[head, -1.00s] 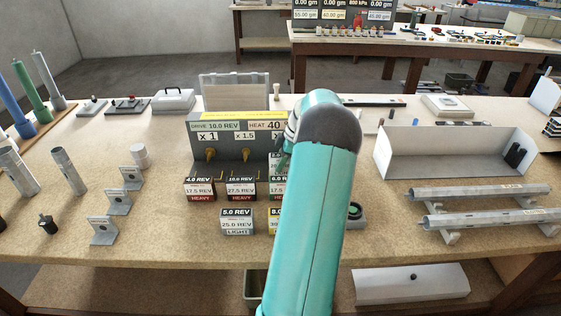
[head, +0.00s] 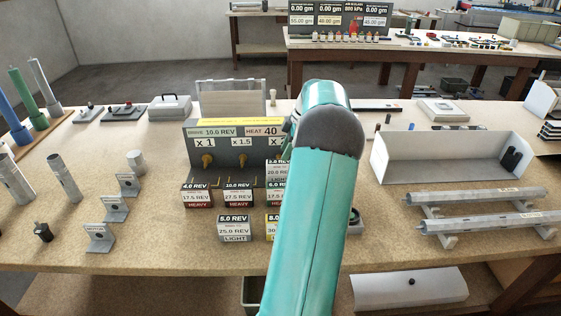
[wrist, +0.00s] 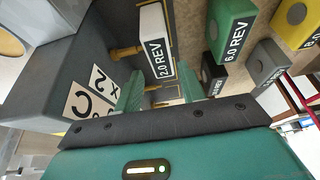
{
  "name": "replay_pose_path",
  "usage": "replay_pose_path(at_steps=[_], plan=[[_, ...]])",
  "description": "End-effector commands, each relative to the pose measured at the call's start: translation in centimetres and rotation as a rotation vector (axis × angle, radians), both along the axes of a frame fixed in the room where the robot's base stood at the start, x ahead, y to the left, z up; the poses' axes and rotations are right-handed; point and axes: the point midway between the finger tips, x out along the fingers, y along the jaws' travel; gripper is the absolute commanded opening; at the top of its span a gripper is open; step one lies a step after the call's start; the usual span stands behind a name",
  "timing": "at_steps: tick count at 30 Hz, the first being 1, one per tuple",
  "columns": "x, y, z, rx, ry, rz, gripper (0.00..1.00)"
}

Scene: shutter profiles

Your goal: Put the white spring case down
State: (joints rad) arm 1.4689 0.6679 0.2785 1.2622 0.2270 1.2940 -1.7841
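The white spring case marked 2.0 REV (wrist: 158,45) shows in the wrist view beside the grey stand, ahead of my fingertips. In the head view its label (head: 276,171) shows at the stand's right side, partly behind my arm. My gripper (wrist: 160,90) has its two green fingers apart, with a gap between them, near the case's lower end. Whether a finger touches the case I cannot tell. The grey stand (head: 222,157) carries a DRIVE and HEAT sign and brass pegs. In the head view my fingers are hidden behind my arm.
Several labelled cases stand in front of the stand, including a red-labelled 4.0 REV case (head: 196,193) and a 5.0 REV case (head: 234,227). A green-topped 6.0 REV case (wrist: 232,40) is close by. An open white tray (head: 395,165) and metal tubes (head: 480,200) lie right.

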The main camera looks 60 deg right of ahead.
Motion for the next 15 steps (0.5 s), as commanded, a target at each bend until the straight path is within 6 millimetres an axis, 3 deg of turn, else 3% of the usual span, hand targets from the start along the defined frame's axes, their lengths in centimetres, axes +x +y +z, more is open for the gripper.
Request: replay_pose_path(at_steps=[6,15], plan=[[-1.2,-0.6,3.0,0.000,0.000,-0.001,0.40],[-1.4,-0.7,3.6,0.001,0.001,-0.001,0.40]])
